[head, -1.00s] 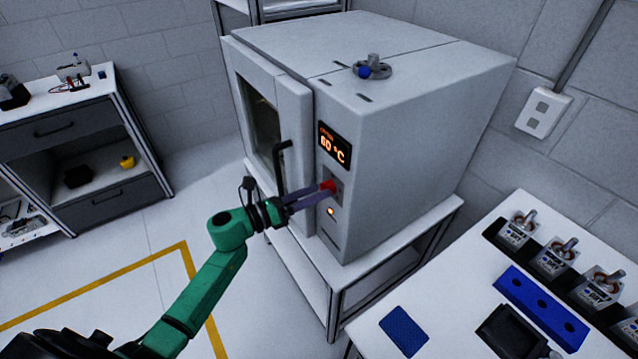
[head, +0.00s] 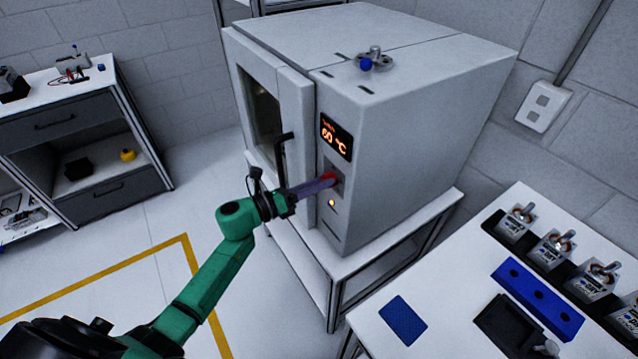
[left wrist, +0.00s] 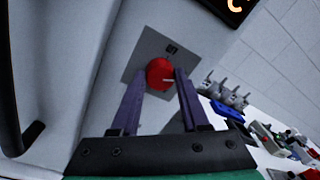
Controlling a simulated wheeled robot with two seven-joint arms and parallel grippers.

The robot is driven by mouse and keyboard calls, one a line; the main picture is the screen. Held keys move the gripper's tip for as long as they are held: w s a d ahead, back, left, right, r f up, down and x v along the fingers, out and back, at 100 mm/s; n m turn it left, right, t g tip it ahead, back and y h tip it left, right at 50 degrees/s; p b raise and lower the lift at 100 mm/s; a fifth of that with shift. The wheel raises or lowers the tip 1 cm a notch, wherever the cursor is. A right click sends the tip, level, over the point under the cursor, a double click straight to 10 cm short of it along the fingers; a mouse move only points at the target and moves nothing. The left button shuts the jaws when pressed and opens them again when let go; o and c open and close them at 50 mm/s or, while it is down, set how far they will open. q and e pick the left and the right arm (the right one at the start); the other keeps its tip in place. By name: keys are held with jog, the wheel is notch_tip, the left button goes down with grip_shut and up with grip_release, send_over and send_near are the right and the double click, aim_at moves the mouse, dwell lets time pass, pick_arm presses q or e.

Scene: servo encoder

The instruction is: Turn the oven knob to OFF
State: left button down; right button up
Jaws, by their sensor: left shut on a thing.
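The oven (head: 400,130) is a grey box on a white stand, with an orange display (head: 336,137) reading 60 °C. Its red knob (head: 328,176) sits on a grey square plate below the display. A dark mark shows on the plate, too small to read. My right gripper is not in view.
A black door handle (head: 283,150) stands left of the knob, close to my left wrist. A small lamp (head: 332,203) glows below the knob. A white table (head: 380,340) at the lower right holds a blue block and several grey devices.

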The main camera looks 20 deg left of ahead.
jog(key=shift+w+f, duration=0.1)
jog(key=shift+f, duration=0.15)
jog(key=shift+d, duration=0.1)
pick_arm(q)
jog(key=shift+f+n+t+p, duration=0.15)
jog(key=shift+n+t+p, duration=0.25)
jog(key=shift+n, duration=6.5)
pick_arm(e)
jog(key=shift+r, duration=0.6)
pick_arm(q)
jog(key=shift+c, duration=2)
grip_release()
jog(key=shift+s+a+f, duration=0.1)
